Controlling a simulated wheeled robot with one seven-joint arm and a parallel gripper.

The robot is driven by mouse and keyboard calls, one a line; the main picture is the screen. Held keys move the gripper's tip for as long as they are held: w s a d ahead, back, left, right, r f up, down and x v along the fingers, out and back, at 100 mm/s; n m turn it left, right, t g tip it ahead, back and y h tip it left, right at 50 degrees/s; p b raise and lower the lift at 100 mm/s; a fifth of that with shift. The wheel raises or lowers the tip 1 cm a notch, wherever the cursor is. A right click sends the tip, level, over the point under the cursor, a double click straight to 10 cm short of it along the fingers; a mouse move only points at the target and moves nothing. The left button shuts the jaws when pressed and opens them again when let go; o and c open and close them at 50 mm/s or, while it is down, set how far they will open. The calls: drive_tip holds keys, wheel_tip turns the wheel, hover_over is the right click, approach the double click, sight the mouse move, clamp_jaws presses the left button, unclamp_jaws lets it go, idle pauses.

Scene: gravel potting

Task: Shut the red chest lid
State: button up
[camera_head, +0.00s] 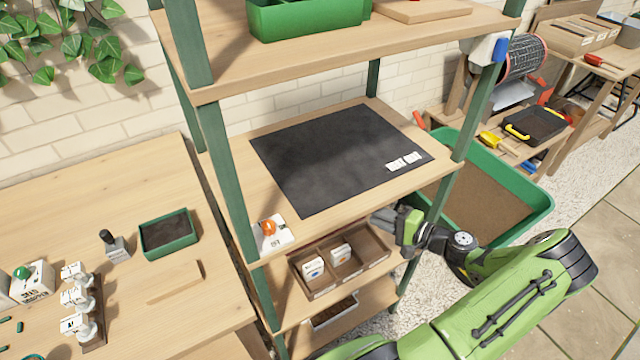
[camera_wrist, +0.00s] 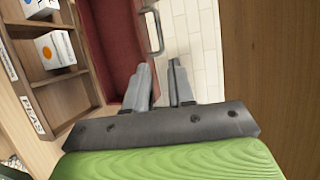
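A red panel (camera_wrist: 112,45), which looks like the chest lid, shows in the wrist view beside a compartmented wooden tray. A grey metal handle (camera_wrist: 152,32) is at the panel's right edge. My gripper (camera_wrist: 160,68) has its two fingers apart, with pale wall showing between them, just short of the handle. Nothing is between the fingers. In the head view my gripper (camera_head: 382,217) is at the right end of the middle shelf, above and beside the wooden tray (camera_head: 318,289). I cannot make out the red lid in the head view.
White boxes (camera_head: 313,267) stand in the tray. A green shelf post (camera_head: 436,205) is close to my gripper. The shelf above holds a dark mat (camera_head: 330,160). A green bin (camera_head: 535,212) stands behind to the right. In the wrist view, a brown wooden surface (camera_wrist: 270,60) fills the right side.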

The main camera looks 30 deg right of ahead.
drive_tip(key=x, duration=0.5)
drive_tip(key=b+x, duration=0.1)
drive_tip(key=x, duration=0.4)
drive_tip(key=b+x, duration=0.1)
drive_tip(key=x, duration=0.4)
drive_tip(key=shift+a+f, duration=0.2)
drive_tip(key=shift+a, duration=0.1)
clamp_jaws()
